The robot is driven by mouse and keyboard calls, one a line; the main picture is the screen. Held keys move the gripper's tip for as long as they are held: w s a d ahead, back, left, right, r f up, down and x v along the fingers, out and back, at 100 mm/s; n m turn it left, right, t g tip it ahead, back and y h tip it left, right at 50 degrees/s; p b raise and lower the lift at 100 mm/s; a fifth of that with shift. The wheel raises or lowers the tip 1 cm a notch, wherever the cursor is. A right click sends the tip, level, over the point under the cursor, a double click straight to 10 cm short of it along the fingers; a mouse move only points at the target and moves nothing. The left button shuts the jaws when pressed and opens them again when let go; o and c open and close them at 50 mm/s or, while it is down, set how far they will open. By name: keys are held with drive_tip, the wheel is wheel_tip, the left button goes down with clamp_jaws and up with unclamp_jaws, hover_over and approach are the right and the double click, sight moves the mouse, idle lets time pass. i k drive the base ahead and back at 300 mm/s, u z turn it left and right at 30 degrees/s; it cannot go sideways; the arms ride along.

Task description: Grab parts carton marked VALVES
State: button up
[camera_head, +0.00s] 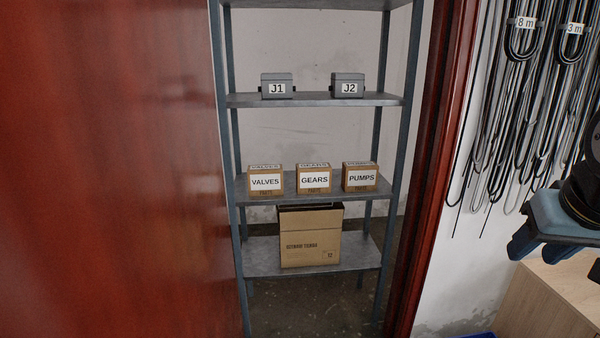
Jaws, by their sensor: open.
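The VALVES carton (265,181) is a small brown box with a white label. It stands upright on the middle shelf (288,198) of a grey metal rack, at the left end of a row of three. The GEARS carton (314,180) is beside it, and the PUMPS carton (360,178) stands at the right end. My gripper (540,252) is at the right edge, outside the doorway and far from the cartons. Its blue fingers are apart with nothing visible between them. Part of my arm is cut off by the picture edge.
A dark red door (110,170) fills the left side, and a red door frame (440,150) stands right of the rack. Grey boxes J1 (277,87) and J2 (347,87) sit above; a large carton (310,238) sits below. Cables (500,110) hang at right above a wooden surface (555,300).

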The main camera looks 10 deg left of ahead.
sight(264, 180)
drive_tip(key=u, duration=0.35)
drive_tip(key=i, duration=1.2)
drive_tip(key=u, duration=0.85)
drive_tip(key=k, duration=0.9)
drive_tip(key=u, duration=0.15)
drive_tip(key=i, duration=1.1)
drive_tip(key=z, duration=0.1)
